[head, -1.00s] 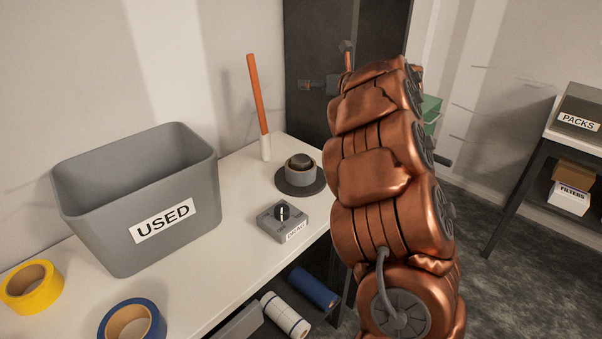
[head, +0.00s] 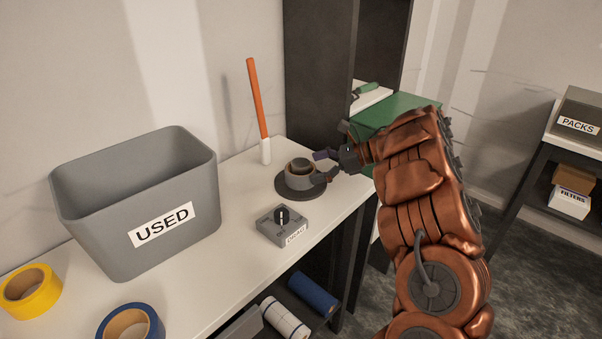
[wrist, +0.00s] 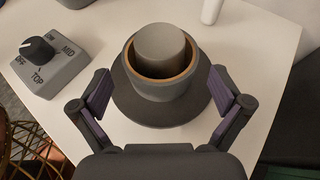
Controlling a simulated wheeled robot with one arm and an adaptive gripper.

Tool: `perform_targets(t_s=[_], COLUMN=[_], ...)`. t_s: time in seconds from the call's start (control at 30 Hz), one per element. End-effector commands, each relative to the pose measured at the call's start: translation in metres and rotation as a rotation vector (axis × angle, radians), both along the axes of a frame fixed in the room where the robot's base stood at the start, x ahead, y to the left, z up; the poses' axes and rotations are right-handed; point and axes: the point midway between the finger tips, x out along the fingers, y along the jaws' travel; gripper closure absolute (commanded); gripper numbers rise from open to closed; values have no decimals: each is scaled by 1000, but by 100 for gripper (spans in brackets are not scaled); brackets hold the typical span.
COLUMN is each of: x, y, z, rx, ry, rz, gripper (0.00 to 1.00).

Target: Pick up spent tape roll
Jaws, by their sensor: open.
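The spent tape roll is a grey ring with a tan inner core (head: 291,180), sitting around a grey post on a round dark base (head: 288,193) on the bench. In the wrist view the roll (wrist: 162,88) is in the middle, with the post (wrist: 161,46) rising through it. My gripper (head: 325,166) is open beside the roll in the head view. In the wrist view its two purple-padded fingers (wrist: 162,95) are spread to the left and right of the roll, with visible gaps. The roll's far side is partly hidden by the post.
A grey dial box (head: 281,226) stands in front of the base. An orange-handled tool (head: 257,100) stands upright behind it. The grey USED bin (head: 110,240) stands left, with yellow (head: 45,300) and blue (head: 150,318) tape rolls in front. Bare bench lies between bin and dial box.

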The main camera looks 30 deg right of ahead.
Motion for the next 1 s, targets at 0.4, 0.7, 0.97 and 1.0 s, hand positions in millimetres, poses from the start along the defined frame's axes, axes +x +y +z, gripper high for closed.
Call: perform_targets(t_s=[0.4, 0.7, 0.97, 1.0], x=[25, 26, 26, 26], y=[31, 32, 31, 31], z=[-23, -24, -24, -24], rx=[2, 1, 1, 1], ry=[2, 1, 1, 1], rz=[1, 0, 0, 0], gripper=[0, 4, 31, 35])
